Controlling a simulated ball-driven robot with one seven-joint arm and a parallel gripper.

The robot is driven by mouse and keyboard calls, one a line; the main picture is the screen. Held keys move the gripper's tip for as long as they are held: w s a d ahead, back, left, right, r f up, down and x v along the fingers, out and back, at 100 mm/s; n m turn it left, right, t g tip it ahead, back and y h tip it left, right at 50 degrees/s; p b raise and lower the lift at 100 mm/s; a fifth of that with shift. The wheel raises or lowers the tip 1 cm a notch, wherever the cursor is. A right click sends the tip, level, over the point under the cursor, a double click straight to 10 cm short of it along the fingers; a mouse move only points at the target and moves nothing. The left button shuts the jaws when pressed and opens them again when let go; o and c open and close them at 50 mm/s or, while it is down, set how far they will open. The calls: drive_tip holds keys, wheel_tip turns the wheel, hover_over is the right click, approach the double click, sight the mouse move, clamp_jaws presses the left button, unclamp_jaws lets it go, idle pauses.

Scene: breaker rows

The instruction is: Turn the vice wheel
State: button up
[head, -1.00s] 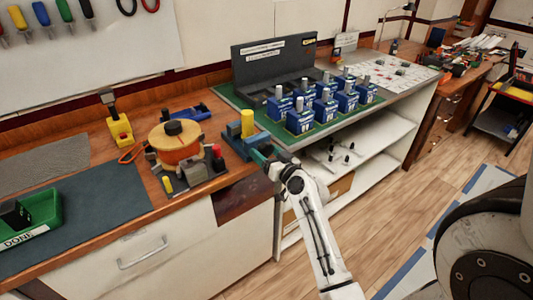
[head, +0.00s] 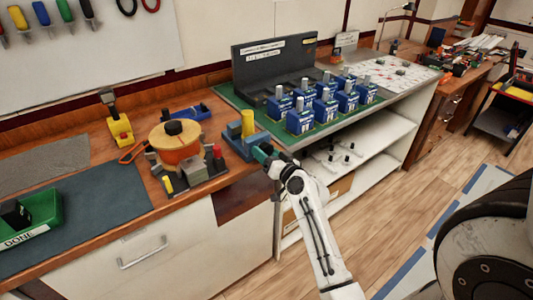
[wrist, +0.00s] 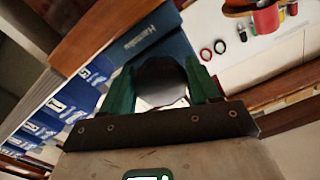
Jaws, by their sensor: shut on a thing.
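The blue vice (head: 240,147) stands at the bench's front edge in the head view, with a yellow cylinder (head: 247,122) upright in it. The vice's blue body (wrist: 155,42) with white lettering also shows in the wrist view. The dark round vice wheel (wrist: 160,80) sits between the green fingers of my gripper (wrist: 163,88), which is shut on it. In the head view my gripper (head: 263,153) reaches the front of the vice, and the wheel is mostly hidden there.
Several blue breakers (head: 325,105) stand on a green mat right of the vice. An orange round device (head: 176,145) with a black knob stands to the left. A green bin (head: 42,214) is at far left.

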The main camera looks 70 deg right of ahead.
drive_tip(key=m, duration=0.4)
drive_tip(key=shift+a+r+p, duration=0.1)
drive_tip(key=shift+p, duration=0.3)
drive_tip(key=m+p, duration=0.1)
drive_tip(key=m, duration=0.3)
drive_tip(key=shift+r, duration=0.1)
drive_tip(key=m+p, duration=0.2)
drive_tip(key=m, duration=0.4)
drive_tip(key=shift+m, duration=0.3)
drive_tip(key=o, duration=1)
drive_tip(key=shift+c, duration=0.2)
drive_tip(key=b+v, duration=0.1)
drive_tip(key=v, duration=0.9)
drive_tip(key=shift+s+a, duration=0.2)
drive_tip(key=shift+s, duration=0.15)
